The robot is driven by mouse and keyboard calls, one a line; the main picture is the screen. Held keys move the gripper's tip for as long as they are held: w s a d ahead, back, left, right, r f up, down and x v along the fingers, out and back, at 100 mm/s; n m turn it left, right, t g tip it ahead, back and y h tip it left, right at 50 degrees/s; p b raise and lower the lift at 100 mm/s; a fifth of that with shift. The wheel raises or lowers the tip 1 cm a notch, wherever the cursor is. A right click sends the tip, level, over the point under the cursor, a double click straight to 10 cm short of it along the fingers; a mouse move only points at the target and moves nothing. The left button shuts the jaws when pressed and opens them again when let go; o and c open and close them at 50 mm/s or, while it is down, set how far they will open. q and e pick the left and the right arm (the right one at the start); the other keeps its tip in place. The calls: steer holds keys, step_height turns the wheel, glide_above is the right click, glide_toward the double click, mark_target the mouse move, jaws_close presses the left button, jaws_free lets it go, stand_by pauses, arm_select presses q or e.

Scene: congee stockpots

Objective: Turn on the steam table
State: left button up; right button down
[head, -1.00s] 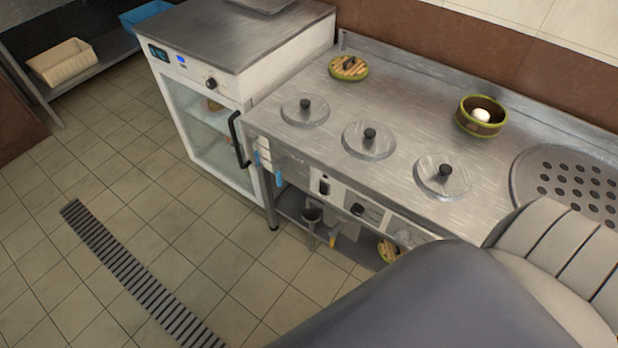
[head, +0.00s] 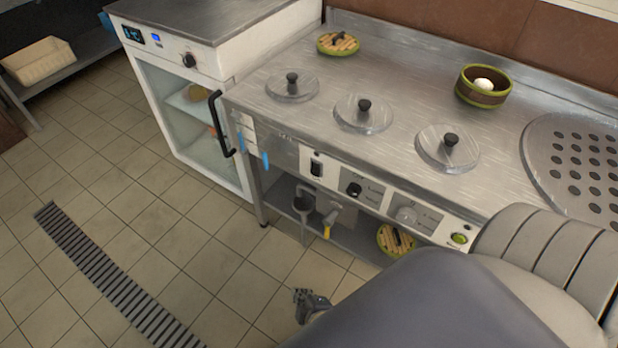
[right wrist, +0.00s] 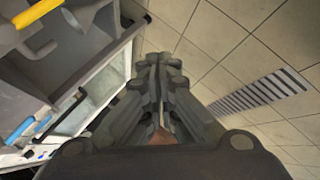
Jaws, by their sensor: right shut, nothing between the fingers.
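The steam table (head: 300,112) is a steel counter with several round lidded wells along its top. Its front panel carries a black rocker switch (head: 316,168), a black knob (head: 354,189), a pale knob (head: 405,214) and a green round button (head: 459,238). My right gripper (head: 305,296) shows in the head view at the bottom centre, low in front of the panel and apart from it. In the right wrist view my right gripper (right wrist: 158,70) is shut and empty, with floor beyond its tips. My left gripper is out of view.
A glass-door cabinet (head: 190,100) with a black handle stands left of the steam table. A lower shelf (head: 345,238) holds ladles and a bamboo lid (head: 396,240). The tiled floor in front is clear around a drain grate (head: 105,275).

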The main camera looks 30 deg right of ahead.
mark_target(315, 169)
arm_select(q)
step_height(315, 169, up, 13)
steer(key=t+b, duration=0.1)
steer(key=b, duration=0.6)
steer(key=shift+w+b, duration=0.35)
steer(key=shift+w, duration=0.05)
arm_select(e)
steer(key=w+d+r+n+t+h, duration=0.1)
steer(key=w+d+r+t+h, duration=0.1)
steer(key=r, duration=0.9)
steer(key=w+d+r+n+t+h, duration=0.1)
steer(key=w+d+r+t+h, duration=0.2)
steer(key=r, duration=0.8)
steer(key=shift+w+d+t, duration=0.8)
steer(key=shift+w+d, duration=0.05)
steer(key=shift+d, duration=0.1)
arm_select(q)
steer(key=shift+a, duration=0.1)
